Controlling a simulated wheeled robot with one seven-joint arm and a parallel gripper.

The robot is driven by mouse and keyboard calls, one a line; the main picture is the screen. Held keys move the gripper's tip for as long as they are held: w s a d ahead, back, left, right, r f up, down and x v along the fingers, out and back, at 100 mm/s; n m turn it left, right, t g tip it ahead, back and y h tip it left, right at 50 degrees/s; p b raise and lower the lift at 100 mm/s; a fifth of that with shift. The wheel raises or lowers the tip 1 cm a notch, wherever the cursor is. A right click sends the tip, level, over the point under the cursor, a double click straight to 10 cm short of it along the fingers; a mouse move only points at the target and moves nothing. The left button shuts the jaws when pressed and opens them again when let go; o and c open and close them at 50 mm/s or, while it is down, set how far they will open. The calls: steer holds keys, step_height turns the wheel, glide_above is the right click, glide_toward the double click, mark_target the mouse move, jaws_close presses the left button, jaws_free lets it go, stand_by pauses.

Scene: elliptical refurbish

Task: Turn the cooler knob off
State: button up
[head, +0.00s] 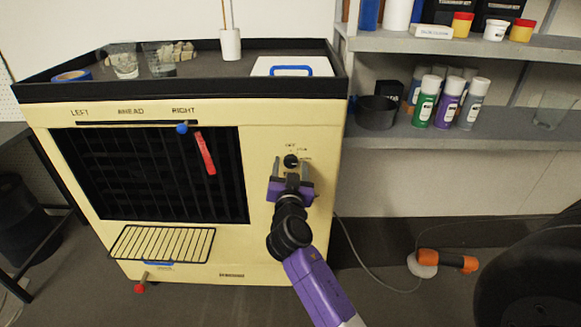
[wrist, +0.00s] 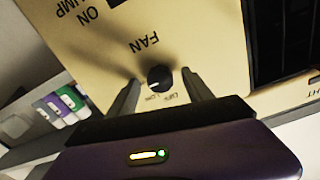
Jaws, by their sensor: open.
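The cooler (head: 272,240) is a cream box with a black louvred front. Its small black knob (head: 291,161) is on the right of the front panel, with small markings around it. In the wrist view the knob (wrist: 159,77) shows below the upside-down word FAN. My gripper (head: 291,170) is open just in front of the panel. In the wrist view its two fingers (wrist: 160,84) are on either side of the knob, with gaps to it. I cannot tell how deep the fingertips reach or exactly where the knob points.
A blue slider (head: 182,128) and a red strip (head: 205,153) are at the louvres. A wire rack (head: 163,243) juts from the lower front. Shelves (head: 480,134) with spray cans stand to the right. An orange-handled tool (head: 447,262) lies on the floor at right.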

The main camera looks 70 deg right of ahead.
jaws_close()
steer(key=shift+n, duration=0.3)
steer(key=n, duration=0.8)
steer(key=shift+r+n+p, duration=0.1)
steer(key=shift+n+p, duration=0.3)
steer(key=n+p, duration=0.1)
steer(key=n, duration=0.3)
steer(key=shift+n+p, duration=0.3)
steer(key=shift+p, duration=0.05)
steer(key=shift+n+p, duration=0.8)
steer(key=shift+n, duration=1.1)
